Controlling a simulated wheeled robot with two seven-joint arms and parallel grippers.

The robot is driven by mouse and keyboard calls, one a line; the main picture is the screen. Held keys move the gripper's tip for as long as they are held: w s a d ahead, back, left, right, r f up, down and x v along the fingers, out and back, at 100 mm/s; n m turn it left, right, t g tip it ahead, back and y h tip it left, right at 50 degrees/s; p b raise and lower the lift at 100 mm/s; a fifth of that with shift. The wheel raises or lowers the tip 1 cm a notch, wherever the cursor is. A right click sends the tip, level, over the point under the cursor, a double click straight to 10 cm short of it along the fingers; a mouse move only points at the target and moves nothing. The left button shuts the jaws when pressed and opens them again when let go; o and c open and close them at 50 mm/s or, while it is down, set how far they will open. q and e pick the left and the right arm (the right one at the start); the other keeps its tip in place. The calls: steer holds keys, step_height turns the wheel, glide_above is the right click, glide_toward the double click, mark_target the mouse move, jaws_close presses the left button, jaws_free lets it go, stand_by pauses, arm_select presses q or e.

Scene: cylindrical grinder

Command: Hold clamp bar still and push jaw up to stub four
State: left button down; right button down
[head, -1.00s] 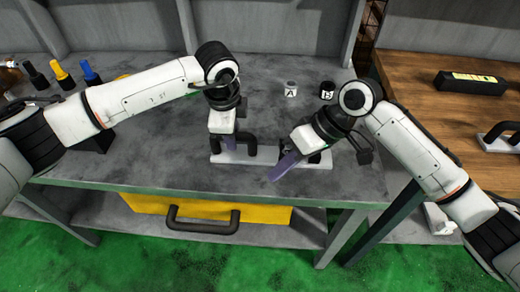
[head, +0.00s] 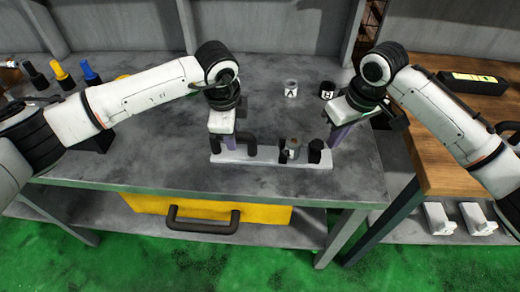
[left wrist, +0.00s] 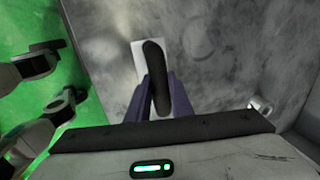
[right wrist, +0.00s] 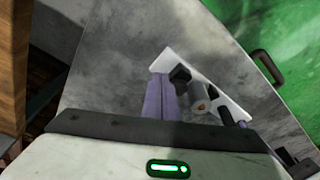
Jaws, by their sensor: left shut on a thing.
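The white clamp bar (head: 265,160) lies flat near the table's front edge, with a black handle at its left and dark stubs along it. My left gripper (head: 230,143) is shut on the black handle, which stands between its purple fingers in the left wrist view (left wrist: 155,80). A grey jaw (head: 293,149) with a reddish-brown top sits on the right half of the bar, between two dark stubs; the right wrist view shows it too (right wrist: 200,98). The right stub (head: 315,151) is close to it. My right gripper (head: 338,138) is shut and empty, beyond the bar's right end.
Coloured-top tools (head: 62,73) stand at the far left. A wooden bench (head: 430,72) with a level adjoins the right side. The table behind the bar is mostly clear.

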mark_target(327, 156)
steer(key=shift+f, duration=0.95)
steer(key=shift+f, duration=1.3)
stand_by(2.0)
steer(key=shift+r, duration=0.15)
steer(key=shift+r, duration=1.65)
